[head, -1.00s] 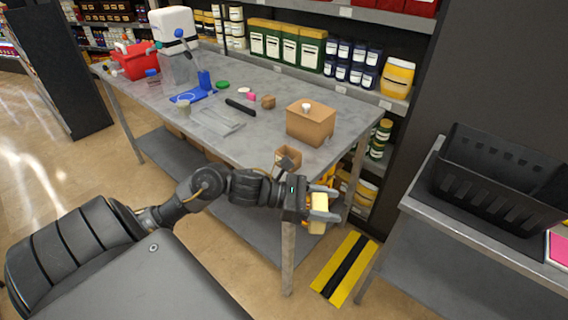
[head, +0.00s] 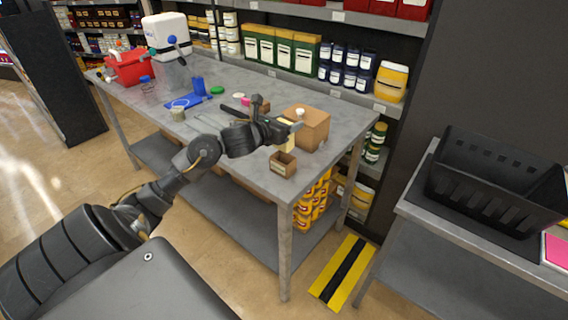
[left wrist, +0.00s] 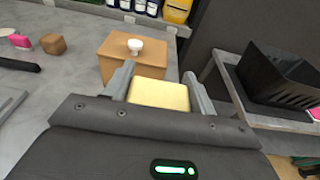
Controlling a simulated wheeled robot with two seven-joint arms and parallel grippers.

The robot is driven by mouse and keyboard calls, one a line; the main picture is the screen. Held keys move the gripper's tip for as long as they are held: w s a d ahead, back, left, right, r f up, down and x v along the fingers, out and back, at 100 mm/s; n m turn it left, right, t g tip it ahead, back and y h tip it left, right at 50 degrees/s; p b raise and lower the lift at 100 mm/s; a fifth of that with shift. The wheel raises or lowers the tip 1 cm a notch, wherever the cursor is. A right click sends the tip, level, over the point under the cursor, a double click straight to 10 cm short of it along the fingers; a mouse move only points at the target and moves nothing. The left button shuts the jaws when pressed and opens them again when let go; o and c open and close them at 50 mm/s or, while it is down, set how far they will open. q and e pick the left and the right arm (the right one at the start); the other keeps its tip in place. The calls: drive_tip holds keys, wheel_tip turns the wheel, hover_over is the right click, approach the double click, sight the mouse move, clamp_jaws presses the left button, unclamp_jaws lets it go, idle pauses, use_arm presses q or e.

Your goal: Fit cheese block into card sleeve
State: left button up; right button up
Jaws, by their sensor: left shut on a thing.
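My left gripper (head: 289,133) is shut on the cheese block (head: 288,144), a pale yellow block held between its fingers. The block also shows in the left wrist view (left wrist: 158,94), gripped between the two grey fingers (left wrist: 158,88). The card sleeve (head: 283,165) is a small open-topped brown card box standing near the table's front right edge. In the head view the block hangs just above and behind the sleeve, apparently apart from it. The sleeve does not show in the left wrist view. My right gripper is not in view.
A larger brown carton (head: 308,126) with a white knob stands on the grey table (head: 235,165) close behind the gripper. A black bar, pink piece and small brown block (left wrist: 53,43) lie left. A black crate (head: 497,183) stands on a separate table at right.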

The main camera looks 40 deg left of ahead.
sight(287, 147)
use_arm(q)
wheel_tip(287, 147, down, 9)
drive_tip(key=shift+r+p, duration=0.1)
drive_tip(key=shift+p, duration=0.35)
drive_tip(key=shift+f, duration=0.3)
drive_tip(key=o, duration=1.2)
drive_tip(key=shift+c, duration=0.2)
drive_tip(key=shift+r, duration=0.1)
